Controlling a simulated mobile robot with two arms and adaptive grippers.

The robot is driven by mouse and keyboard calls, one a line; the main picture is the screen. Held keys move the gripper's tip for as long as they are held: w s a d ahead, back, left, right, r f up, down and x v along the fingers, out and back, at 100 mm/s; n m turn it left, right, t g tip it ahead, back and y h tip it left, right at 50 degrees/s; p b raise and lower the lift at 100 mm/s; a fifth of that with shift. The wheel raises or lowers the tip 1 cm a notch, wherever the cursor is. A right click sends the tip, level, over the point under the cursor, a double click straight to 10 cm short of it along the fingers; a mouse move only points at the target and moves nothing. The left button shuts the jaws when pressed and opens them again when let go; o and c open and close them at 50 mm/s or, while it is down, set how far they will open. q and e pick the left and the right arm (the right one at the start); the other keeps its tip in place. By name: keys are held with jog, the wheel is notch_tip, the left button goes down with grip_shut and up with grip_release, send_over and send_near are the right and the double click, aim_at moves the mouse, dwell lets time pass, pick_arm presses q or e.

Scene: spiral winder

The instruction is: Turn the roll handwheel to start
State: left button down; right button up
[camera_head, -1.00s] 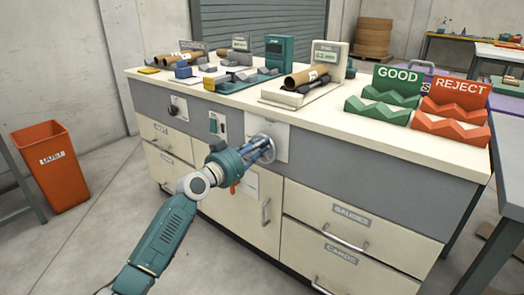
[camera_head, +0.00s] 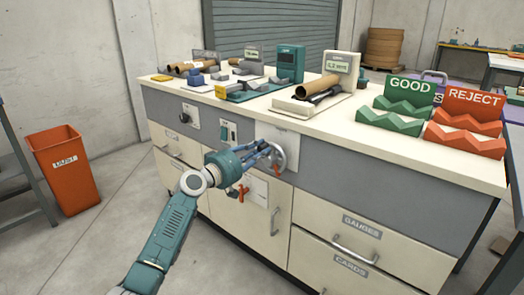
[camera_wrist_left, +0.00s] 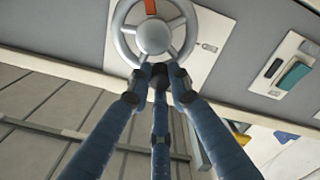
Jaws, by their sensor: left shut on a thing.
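The roll handwheel (camera_head: 281,158) is a small silver wheel on a pale plate on the front of the workbench. In the left wrist view the handwheel (camera_wrist_left: 153,37) shows a round hub, spokes and an orange mark on the plate side near its rim. My left gripper (camera_head: 267,151) reaches it from the front left. In the left wrist view the dark blue fingers of my left gripper (camera_wrist_left: 160,76) are closed together on the lower rim, just below the hub. The fingers hide that part of the rim. My right gripper is not in view.
A switch panel (camera_head: 228,132) and a black knob (camera_head: 185,118) are left of the handwheel. Below are cabinet doors and drawers with handles (camera_head: 355,250). Green GOOD (camera_head: 390,122) and red REJECT (camera_head: 465,140) racks stand on top. An orange bin (camera_head: 63,170) is at left.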

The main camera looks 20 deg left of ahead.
pick_arm(q)
jog(key=n, duration=0.2)
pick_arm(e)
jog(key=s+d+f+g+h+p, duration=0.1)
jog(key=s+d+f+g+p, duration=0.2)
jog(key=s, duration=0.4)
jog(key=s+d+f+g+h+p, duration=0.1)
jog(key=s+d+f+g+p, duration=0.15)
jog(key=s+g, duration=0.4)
pick_arm(q)
jog(key=n+p, duration=0.6)
jog(key=n, duration=2.2)
send_near(271, 171)
jog(key=x, duration=0.5)
jog(key=shift+w+d, duration=0.15)
jog(key=shift+w, duration=0.15)
jog(key=shift+d+f+n, duration=0.1)
jog(key=shift+d+n, duration=0.05)
jog(key=shift+n, duration=0.35)
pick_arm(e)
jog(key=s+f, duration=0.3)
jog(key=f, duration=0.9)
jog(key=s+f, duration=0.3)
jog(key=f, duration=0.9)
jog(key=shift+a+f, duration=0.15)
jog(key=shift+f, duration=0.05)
